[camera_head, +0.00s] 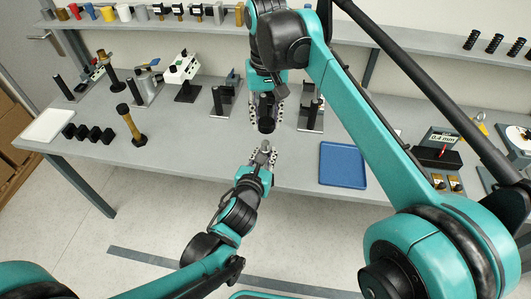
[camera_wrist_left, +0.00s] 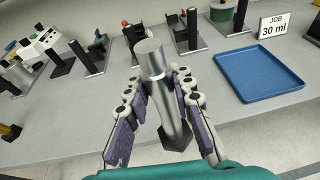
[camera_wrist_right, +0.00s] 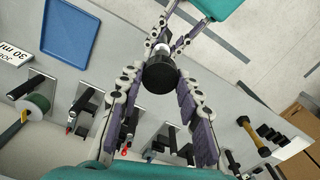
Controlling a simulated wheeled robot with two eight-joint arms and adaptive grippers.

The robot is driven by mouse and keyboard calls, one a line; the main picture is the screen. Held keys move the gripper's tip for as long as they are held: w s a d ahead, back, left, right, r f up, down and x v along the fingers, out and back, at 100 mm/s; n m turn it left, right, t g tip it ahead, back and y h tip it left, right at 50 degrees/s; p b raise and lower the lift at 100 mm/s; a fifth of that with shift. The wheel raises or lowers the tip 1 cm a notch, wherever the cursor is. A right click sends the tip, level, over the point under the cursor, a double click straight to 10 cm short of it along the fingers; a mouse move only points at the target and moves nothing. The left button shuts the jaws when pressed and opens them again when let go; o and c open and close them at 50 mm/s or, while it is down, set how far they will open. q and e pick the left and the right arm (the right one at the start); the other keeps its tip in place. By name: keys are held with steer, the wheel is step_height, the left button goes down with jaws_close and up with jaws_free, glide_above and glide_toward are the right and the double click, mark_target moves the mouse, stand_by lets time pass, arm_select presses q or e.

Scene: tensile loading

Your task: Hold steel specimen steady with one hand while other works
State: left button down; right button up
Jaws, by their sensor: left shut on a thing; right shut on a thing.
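The steel specimen (camera_wrist_left: 155,75) is a silver cylinder with a narrower neck and a dark lower end in the left wrist view. My left gripper (camera_head: 262,158) is shut on it, and its silver tip points toward my right gripper. My right gripper (camera_head: 267,108) is shut on a black cylinder (camera_wrist_right: 160,74), seen end-on in the right wrist view. In the head view, the black cylinder stands just above the specimen tip with a small gap in the picture. In the right wrist view, a silver part of the specimen (camera_wrist_right: 163,49) shows behind the black cylinder, partly hidden.
A blue tray (camera_head: 342,165) lies to the right. Several black stands and a white-headed device (camera_head: 183,68) are behind. A shelf runs along the back.

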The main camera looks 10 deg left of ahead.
mark_target(265, 142)
steer(key=shift+s+a+r, duration=0.1)
steer(key=shift+r, duration=0.05)
steer(key=shift+f, duration=2.05)
steer(key=shift+f, duration=0.85)
steer(key=shift+f, duration=0.55)
